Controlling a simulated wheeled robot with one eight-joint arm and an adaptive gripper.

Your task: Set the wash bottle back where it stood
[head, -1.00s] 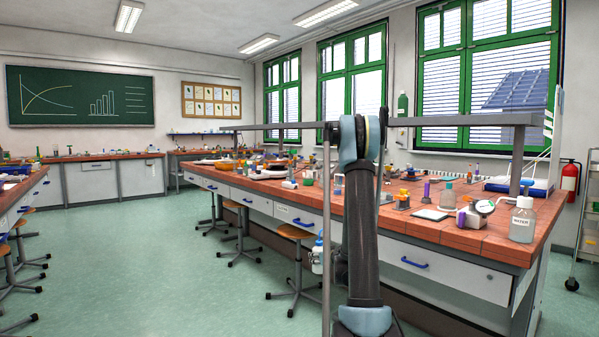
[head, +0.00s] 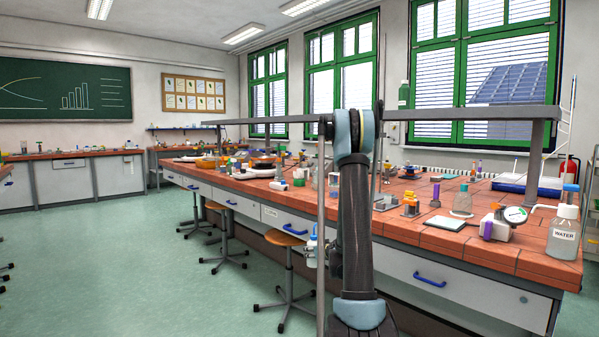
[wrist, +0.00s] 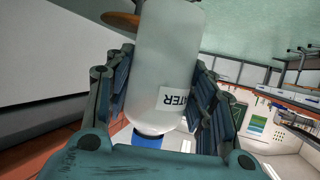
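A whitish translucent wash bottle (wrist: 168,55) with a WATER label and a blue cap is between the fingers of my gripper (wrist: 165,75) in the wrist view. The fingers press on it from both sides. In the head view the held bottle (head: 312,250) shows just left of my arm, beside the bench front and below the bench top; my arm hides most of the gripper. A second bottle labelled WATER (head: 563,238) stands upright on the right end of the red-tiled bench (head: 480,250).
Near the second bottle are a gauge device (head: 503,222), a white pad (head: 445,223) and a glass flask (head: 462,203). A grey shelf rail (head: 470,113) spans above the bench. Stools (head: 285,241) stand along its front. The green floor (head: 150,270) at left is clear.

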